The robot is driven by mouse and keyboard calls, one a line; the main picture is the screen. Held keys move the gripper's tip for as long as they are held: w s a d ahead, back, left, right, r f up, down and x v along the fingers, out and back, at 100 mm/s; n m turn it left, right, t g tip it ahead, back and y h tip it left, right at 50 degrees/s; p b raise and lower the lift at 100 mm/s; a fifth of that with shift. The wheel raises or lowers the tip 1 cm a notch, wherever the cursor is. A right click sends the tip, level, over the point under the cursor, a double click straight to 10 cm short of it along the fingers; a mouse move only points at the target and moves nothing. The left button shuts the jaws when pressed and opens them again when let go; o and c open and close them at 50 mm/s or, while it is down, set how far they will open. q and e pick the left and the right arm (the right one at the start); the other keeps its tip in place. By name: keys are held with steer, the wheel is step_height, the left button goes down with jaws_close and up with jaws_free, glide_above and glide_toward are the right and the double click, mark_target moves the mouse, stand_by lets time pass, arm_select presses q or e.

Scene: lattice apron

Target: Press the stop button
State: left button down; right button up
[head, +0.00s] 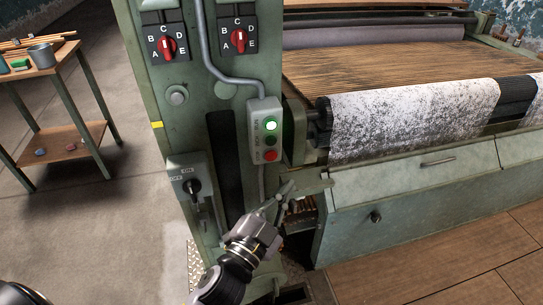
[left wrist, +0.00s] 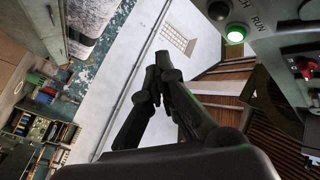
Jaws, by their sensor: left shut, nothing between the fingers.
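The grey control box (head: 265,130) hangs on the green machine column. My left gripper (head: 286,188) is shut and empty, a little below and right of the box, apart from the red button in the picture. In the left wrist view its fingertips (left wrist: 160,62) meet. That view shows the lit lamp (left wrist: 235,35) and dark button (left wrist: 218,11) at upper right; the red button is not visible there. My right gripper is not in view.
Rollers carrying speckled white cloth (head: 410,118) lie right of the column. A small table (head: 42,66) stands at left.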

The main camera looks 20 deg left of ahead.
mark_target(271, 156)
arm_select(q)
steer(key=w+a+p, duration=0.1)
steer(key=w+a, duration=0.3)
steer(key=w, duration=0.2)
steer(key=shift+w+a, duration=0.2)
stand_by(1.2)
steer(key=shift+w+a, duration=0.25)
steer(key=shift+w, duration=0.1)
steer(key=shift+w+a+p, duration=0.25)
steer(key=shift+w+p, duration=0.05)
steer(key=shift+w, duration=0.1)
stand_by(0.9)
steer(key=shift+s+d, duration=0.1)
steer(key=shift+s, duration=0.05)
steer(key=shift+s+d, duration=0.4)
steer(key=shift+s, duration=0.25)
steer(key=shift+d, duration=0.1)
